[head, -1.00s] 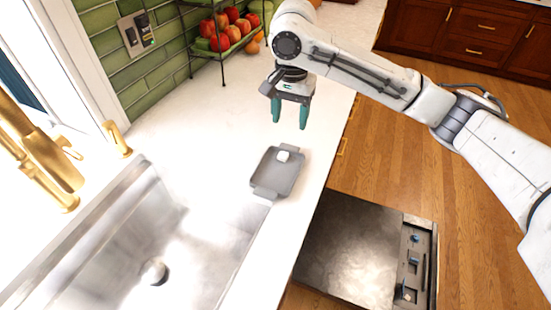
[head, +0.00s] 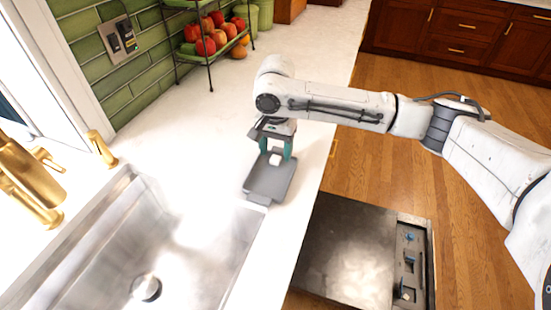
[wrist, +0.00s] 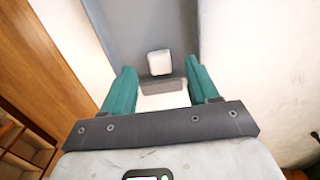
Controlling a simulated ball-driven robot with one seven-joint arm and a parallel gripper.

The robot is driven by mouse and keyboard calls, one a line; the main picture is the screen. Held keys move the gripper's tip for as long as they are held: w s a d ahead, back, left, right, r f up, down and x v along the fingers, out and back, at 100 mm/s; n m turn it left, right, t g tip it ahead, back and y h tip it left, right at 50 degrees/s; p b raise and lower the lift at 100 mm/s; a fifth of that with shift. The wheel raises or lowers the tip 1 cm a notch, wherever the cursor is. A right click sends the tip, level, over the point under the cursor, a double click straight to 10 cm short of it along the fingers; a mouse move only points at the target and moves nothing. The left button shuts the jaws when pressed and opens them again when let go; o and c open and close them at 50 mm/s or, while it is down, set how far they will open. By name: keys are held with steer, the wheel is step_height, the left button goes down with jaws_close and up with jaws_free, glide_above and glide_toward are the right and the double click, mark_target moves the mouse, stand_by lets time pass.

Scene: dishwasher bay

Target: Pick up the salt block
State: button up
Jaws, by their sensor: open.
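The salt block, a small white block (head: 275,160), lies in the far part of a grey tray (head: 266,186) on the white counter. My gripper (head: 275,148) is open above the far end of the tray, with its teal fingers on either side of the block in the head view. In the wrist view the block (wrist: 160,62) shows beyond the fingertips and between their lines, with the grey tray (wrist: 120,22) around it. The gripper (wrist: 162,88) holds nothing. I cannot tell how high the fingertips are above the tray.
A rack of red fruit (head: 207,42) stands at the back. The open dishwasher door (head: 345,250) is below the counter edge at right. Bare counter lies behind the tray.

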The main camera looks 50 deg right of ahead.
steer(key=shift+f, duration=1)
jaws_close()
steer(key=shift+r, duration=0.1)
